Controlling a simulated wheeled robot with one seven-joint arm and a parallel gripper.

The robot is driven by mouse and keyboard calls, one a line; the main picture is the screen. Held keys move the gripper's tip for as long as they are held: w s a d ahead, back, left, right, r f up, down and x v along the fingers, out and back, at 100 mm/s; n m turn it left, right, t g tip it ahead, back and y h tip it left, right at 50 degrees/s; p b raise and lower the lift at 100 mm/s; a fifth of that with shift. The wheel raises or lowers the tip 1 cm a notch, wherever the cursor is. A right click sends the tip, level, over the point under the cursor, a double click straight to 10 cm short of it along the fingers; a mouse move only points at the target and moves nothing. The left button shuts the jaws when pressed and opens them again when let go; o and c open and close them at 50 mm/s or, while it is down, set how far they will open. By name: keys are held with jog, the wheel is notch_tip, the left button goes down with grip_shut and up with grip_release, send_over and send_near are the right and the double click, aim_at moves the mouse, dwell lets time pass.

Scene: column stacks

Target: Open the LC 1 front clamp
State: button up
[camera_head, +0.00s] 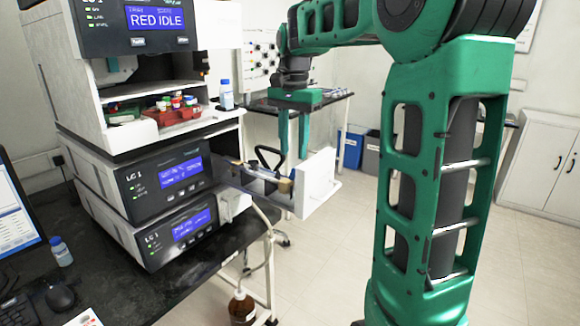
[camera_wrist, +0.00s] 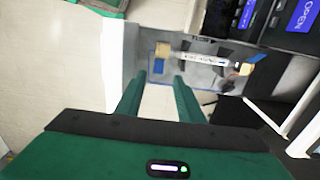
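The LC 1 drawer is pulled out to the right, with its white front panel (camera_head: 316,183) at the outer end. A pale column (camera_wrist: 208,60) with tan end fittings lies in it, and small dark holders are around the column.
The instrument stack (camera_head: 160,183) stands left on a dark bench. A red tray of vials (camera_head: 175,112) sits inside the upper unit. A brown bottle (camera_head: 242,307) is below the bench. A monitor (camera_head: 18,200) and mouse (camera_head: 60,297) are at left. Open floor lies right of the drawer.

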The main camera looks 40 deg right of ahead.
aim_at(289, 181)
jog(key=shift+s+d+f, duration=0.1)
jog(key=shift+f, duration=2.9)
grip_shut()
